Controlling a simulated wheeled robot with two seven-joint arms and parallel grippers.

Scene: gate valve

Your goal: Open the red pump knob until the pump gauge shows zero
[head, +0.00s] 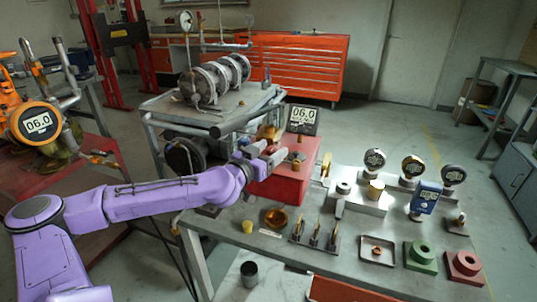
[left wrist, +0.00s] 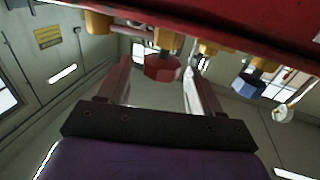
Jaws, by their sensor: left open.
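The red knob (left wrist: 162,68) shows in the left wrist view, on a brass-coloured stem under a red body (left wrist: 240,28). My left gripper (left wrist: 156,78) is open, with one finger on each side of the knob; I cannot tell whether they touch it. In the head view my left gripper (head: 266,158) is at the left side of the red pump box (head: 283,190), and the knob cannot be made out there. The pump gauge (head: 303,118) above the box reads about 06.0. My right gripper is not in view.
A blue knob (left wrist: 248,87) is right of the red one in the wrist view. An orange gauge (head: 38,122) at far left also reads about 06.0. The table (head: 237,215) holds fittings, several gauges and a blue meter (head: 425,197). A cart (head: 165,102) with valves stands behind.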

